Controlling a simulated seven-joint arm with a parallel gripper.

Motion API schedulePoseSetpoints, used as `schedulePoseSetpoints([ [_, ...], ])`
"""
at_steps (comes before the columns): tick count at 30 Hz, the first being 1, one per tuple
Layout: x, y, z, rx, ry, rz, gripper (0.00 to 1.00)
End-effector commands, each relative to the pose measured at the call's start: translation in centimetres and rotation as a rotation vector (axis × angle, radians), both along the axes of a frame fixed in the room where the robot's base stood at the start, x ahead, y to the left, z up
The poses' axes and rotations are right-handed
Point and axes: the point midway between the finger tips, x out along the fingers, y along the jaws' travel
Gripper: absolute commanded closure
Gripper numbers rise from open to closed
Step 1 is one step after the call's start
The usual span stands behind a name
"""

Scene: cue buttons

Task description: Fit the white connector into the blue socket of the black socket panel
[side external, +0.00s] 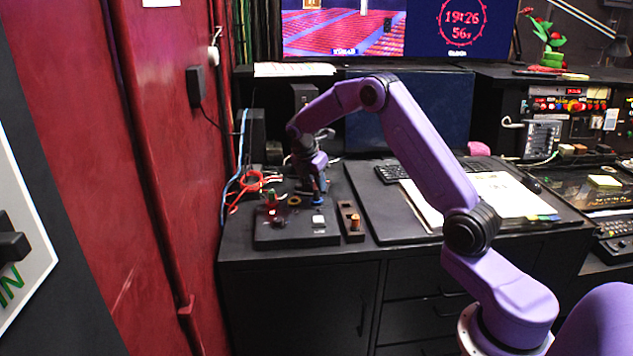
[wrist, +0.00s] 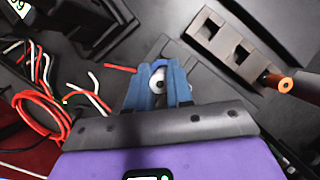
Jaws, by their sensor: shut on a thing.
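The black socket panel (side external: 275,239) lies on the desk in the side view. A red and green piece stands at its left, and a yellow-brown ring (side external: 294,201) lies beside it. My gripper (side external: 318,198) is low over the panel's far right part, pointing down. In the wrist view my gripper (wrist: 158,72) has its blue fingers shut on the white connector (wrist: 158,82), whose round white end shows between them. The blue socket cannot be told apart from the blue fingers. Whether the connector touches or enters a socket cannot be seen.
A dark holder (wrist: 225,38) with square holes lies right of the panel; an orange-cored plug (wrist: 285,85) stands in it. Red and white wires (wrist: 40,108) lie at the left. A keyboard and papers (side external: 500,196) are farther right.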

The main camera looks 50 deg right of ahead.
Motion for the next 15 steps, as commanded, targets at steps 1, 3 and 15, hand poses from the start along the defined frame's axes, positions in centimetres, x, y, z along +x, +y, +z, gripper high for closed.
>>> schedulePoseSetpoints([
  [1, -0.01, 0.0, -0.11, 0.0, 0.001, 0.0, 1.0],
  [3, -0.01, 0.0, -0.24, 0.0, 0.001, 0.0, 1.0],
  [15, 0.0, 0.03, -1.0, 0.0, 0.0, 0.001, 1.0],
])
